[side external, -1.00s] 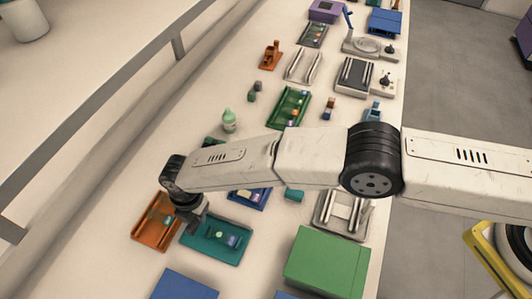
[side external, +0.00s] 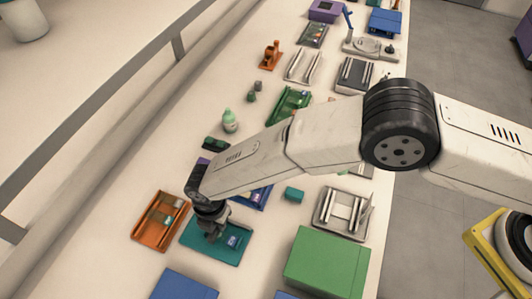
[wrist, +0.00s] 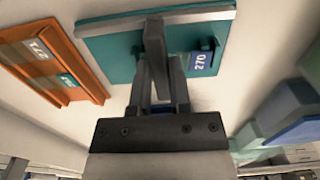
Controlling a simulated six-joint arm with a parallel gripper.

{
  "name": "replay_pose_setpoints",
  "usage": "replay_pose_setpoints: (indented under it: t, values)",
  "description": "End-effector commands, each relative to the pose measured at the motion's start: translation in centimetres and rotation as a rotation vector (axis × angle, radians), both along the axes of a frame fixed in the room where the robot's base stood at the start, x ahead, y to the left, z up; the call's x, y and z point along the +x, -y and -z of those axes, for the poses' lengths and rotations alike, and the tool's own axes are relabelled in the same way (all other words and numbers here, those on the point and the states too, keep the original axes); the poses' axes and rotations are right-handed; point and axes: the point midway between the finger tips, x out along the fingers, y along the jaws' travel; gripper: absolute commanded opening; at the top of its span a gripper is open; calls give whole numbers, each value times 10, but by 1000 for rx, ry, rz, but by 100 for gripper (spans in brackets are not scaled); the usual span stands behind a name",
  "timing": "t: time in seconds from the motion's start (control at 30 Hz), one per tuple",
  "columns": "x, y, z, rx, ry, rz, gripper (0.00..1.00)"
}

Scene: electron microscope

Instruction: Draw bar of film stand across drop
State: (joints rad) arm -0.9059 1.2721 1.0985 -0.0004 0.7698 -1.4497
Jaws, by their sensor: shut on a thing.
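The teal film stand (side external: 230,255) is a flat plate on the bench. In the wrist view, the film stand (wrist: 107,47) has a pale metal strip along its far edge and a 270 label (wrist: 202,63) at the right. My gripper (side external: 212,234) reaches down over the stand's left-middle part. In the wrist view, my gripper (wrist: 160,60) is shut on a dark grey upright piece (wrist: 153,40), which looks like the stand's bar. The bar's lower end and the drop are hidden or too small to make out.
An orange tray (side external: 146,234) with labelled pieces lies just left of the stand. A green box (side external: 327,262) and a grey railed stand (side external: 325,222) are to the right. A blue box (side external: 185,284) stands in front.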

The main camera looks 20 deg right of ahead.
Motion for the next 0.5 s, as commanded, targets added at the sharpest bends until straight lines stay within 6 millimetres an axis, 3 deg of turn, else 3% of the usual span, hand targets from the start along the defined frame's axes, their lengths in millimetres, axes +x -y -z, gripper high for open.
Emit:
replay_pose_setpoints:
  t: [0.5]
  values:
    - [-24, 23, 2, -6, -6, -1, 0]
